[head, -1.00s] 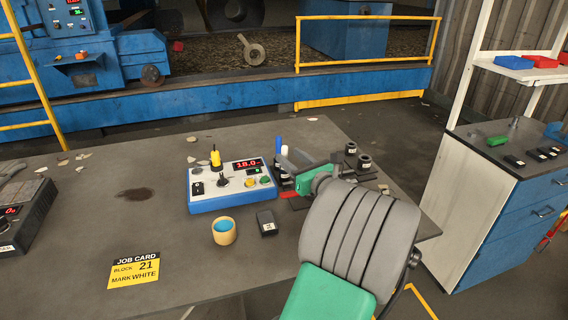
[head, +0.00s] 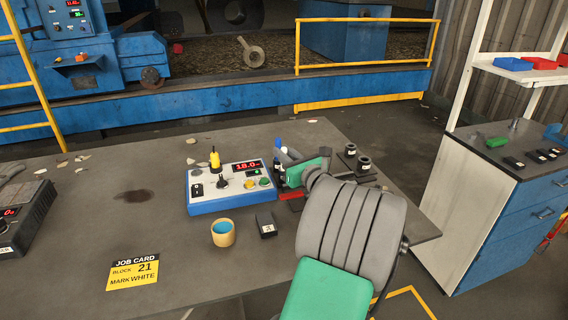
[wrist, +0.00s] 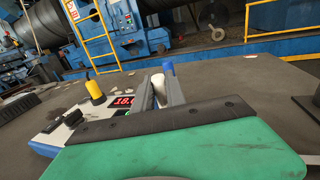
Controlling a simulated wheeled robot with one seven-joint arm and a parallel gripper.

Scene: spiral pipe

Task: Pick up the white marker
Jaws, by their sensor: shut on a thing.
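The white marker (wrist: 159,89) stands between the two grey fingers of my gripper (wrist: 158,94) in the wrist view. The fingers are shut on it. In the head view my gripper (head: 288,157) is at the right end of the blue-and-white control box, and the white marker (head: 284,149) shows only as a small light patch. A blue marker (wrist: 168,68) stands just behind the white one; it also shows in the head view (head: 278,142). The lower part of the white marker is hidden by my gripper.
The control box (head: 205,205) with a yellow-topped knob is close on the left. Dark cylinders (head: 364,163) stand to the right. A cup (head: 223,233), a small black block (head: 266,224) and a job card (head: 134,272) reading block 21, mark white, lie in front.

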